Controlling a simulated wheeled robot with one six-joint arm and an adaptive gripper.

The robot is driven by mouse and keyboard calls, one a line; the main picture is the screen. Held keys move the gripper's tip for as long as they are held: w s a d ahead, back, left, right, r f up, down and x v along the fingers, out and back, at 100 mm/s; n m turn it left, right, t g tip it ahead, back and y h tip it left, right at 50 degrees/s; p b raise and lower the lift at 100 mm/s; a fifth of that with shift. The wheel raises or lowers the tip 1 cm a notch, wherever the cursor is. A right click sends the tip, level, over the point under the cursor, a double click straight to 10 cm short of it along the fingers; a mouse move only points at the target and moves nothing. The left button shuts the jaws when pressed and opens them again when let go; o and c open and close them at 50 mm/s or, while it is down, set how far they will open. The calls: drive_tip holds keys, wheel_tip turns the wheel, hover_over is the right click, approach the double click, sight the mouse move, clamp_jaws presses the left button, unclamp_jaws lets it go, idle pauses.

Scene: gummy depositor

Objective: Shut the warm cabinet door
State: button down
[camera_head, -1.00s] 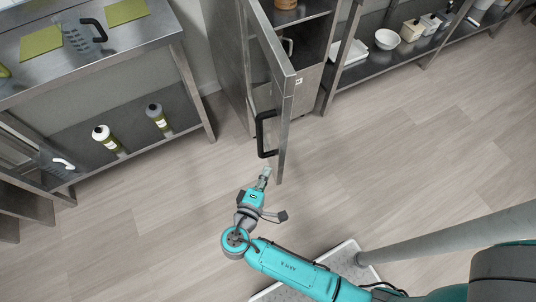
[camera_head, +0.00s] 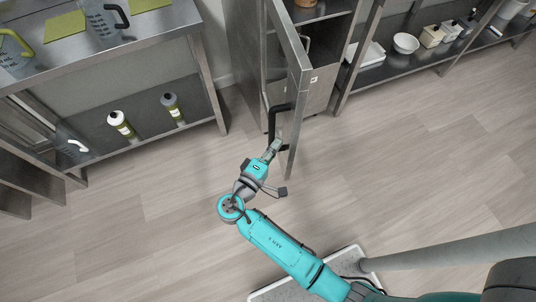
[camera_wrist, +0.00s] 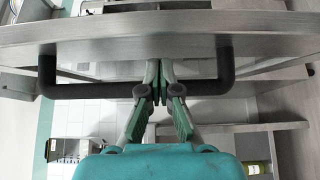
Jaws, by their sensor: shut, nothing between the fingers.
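The warm cabinet (camera_head: 245,65) stands at the top middle of the head view, with its steel door (camera_head: 299,75) standing open, swung out toward me. A black bar handle (camera_head: 271,125) is on the door's left face, near its free end. In the wrist view the door (camera_wrist: 160,32) spans the top, with the handle (camera_wrist: 90,91) running across below it. My gripper (camera_head: 277,146) is at the lower end of the handle. Its closed fingers (camera_wrist: 160,72) overlap the middle of the handle in the wrist view, empty. I cannot tell whether they touch it.
A steel table (camera_head: 170,32) with jugs and green mats stands at left, with two bottles (camera_head: 122,124) (camera_head: 172,108) on its lower shelf. At right a low shelf (camera_head: 385,68) holds a white bowl (camera_head: 405,43) and containers. The floor (camera_head: 420,160) between is clear.

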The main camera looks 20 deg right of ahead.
drive_tip(key=shift+x, duration=0.9)
